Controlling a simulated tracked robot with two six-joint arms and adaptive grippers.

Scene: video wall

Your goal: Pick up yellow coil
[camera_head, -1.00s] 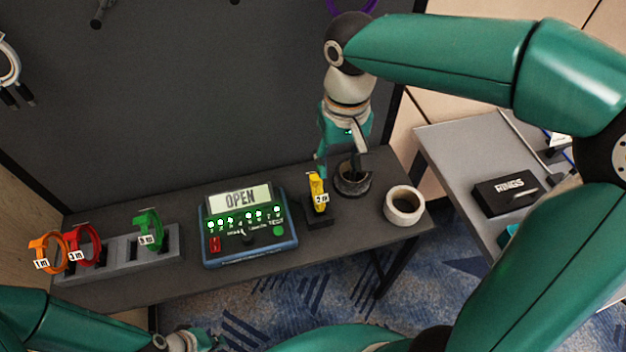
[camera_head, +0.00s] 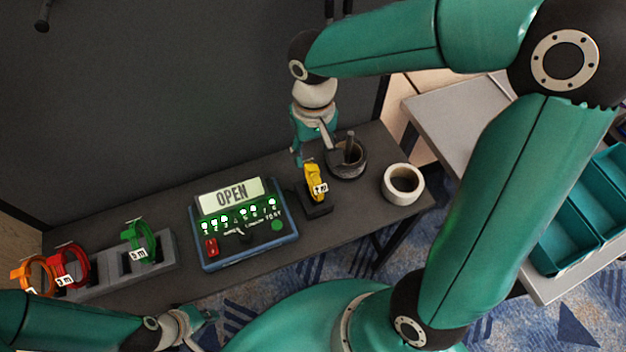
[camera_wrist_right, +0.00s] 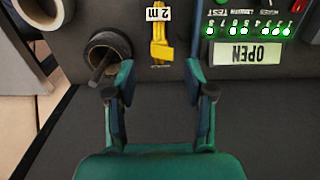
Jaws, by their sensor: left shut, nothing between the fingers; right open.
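The yellow coil (camera_head: 313,180) with a "2 m" tag stands upright in a small dark holder (camera_head: 317,208) on the dark shelf, right of the tester. My right gripper (camera_head: 314,158) is open, just behind and above the coil. In the right wrist view the yellow coil (camera_wrist_right: 161,45) lies beyond the open fingertips (camera_wrist_right: 159,92), midway between them, with nothing held. My left gripper (camera_head: 208,317) is shut and empty at the shelf's front edge, lower left, far from the coil.
The tester (camera_head: 244,226) with an "OPEN" display stands left of the coil. A dark cup with a tool (camera_head: 347,160) and a white roll (camera_head: 402,184) stand at its right. Orange (camera_head: 36,276), red (camera_head: 74,264) and green (camera_head: 140,240) coils sit in a grey rack at left.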

